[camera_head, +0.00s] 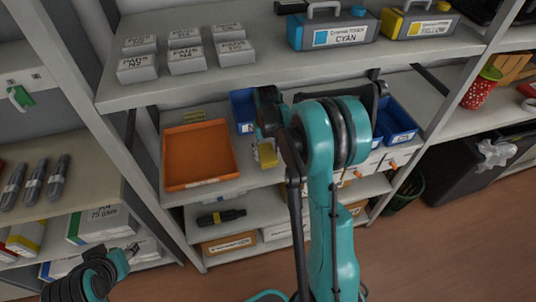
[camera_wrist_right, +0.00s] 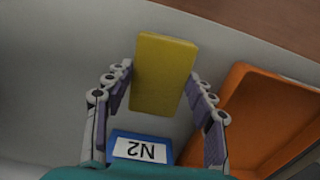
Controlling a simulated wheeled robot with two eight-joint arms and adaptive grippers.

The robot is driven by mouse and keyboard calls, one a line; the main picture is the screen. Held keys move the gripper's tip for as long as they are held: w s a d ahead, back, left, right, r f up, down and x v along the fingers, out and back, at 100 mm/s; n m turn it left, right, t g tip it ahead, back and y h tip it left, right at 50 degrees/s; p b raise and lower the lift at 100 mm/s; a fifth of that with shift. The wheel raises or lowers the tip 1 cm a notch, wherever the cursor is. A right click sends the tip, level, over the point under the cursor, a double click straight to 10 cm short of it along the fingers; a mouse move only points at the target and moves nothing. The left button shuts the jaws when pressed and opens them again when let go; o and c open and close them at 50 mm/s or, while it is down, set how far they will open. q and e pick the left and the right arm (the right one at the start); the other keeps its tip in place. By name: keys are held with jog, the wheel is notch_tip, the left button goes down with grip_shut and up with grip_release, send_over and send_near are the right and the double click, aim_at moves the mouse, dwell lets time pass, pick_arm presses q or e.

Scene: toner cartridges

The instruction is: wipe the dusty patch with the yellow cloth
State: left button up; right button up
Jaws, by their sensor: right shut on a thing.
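The yellow cloth (camera_head: 267,155) looks like a flat, slab-like piece in front of my right gripper, over the middle shelf. In the right wrist view the cloth (camera_wrist_right: 163,75) sits between the two fingers of my right gripper (camera_wrist_right: 155,90), which is shut on it. My right arm hides much of the shelf around it in the head view. I cannot make out a dusty patch in either view. Part of my left arm's end (camera_head: 118,262) shows at the lower left; its finger state is unclear.
An orange tray (camera_head: 165,182) lies on the middle shelf left of the cloth. Blue bins (camera_head: 396,122) stand behind and right of my arm; one with an N2 label (camera_wrist_right: 140,150) shows in the wrist view. The upper shelf (camera_head: 250,75) overhangs, carrying boxes and cartridges.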

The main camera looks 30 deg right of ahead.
jog(key=shift+r, duration=0.6)
notch_tip(320, 180, up, 2)
jog(key=shift+w+r+p, duration=0.1)
jog(key=shift+p, duration=0.85)
jog(key=shift+r+p, duration=0.55)
jog(key=shift+r, duration=0.35)
jog(key=shift+f, duration=0.1)
